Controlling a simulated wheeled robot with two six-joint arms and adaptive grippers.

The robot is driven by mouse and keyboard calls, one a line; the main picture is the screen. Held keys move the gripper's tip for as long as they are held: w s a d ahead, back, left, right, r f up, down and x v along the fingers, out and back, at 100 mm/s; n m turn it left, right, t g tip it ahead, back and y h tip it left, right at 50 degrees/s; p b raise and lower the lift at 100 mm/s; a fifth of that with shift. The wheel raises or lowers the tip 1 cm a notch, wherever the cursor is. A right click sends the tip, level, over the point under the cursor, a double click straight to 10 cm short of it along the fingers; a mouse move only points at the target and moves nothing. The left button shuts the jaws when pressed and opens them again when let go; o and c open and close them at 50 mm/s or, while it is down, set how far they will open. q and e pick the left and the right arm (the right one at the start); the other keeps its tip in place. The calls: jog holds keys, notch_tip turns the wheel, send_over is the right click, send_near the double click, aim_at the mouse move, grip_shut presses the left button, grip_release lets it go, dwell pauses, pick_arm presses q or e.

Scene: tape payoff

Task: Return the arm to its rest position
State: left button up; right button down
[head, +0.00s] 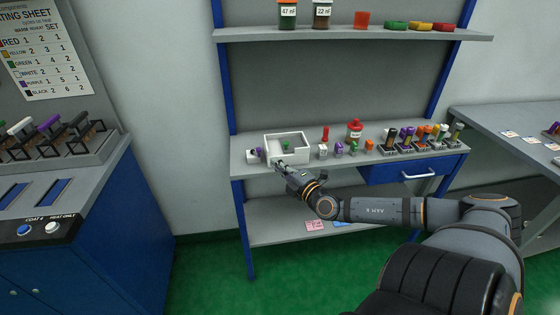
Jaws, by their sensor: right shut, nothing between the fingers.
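My right arm reaches in from the lower right toward the workbench (275,174). My right gripper (281,165) is shut and empty at the front edge of a white tray (305,155). A small green piece (286,145) lies inside the tray. I cannot tell whether the fingertips touch the tray's front wall. My left gripper is not in view.
Small coloured parts and a red-capped jar (354,129) stand right of the tray. Several component racks (412,148) fill the bench's right end above a blue drawer (400,173). An upper shelf (350,36) holds jars. A blue cabinet (100,220) stands left; green floor lies between.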

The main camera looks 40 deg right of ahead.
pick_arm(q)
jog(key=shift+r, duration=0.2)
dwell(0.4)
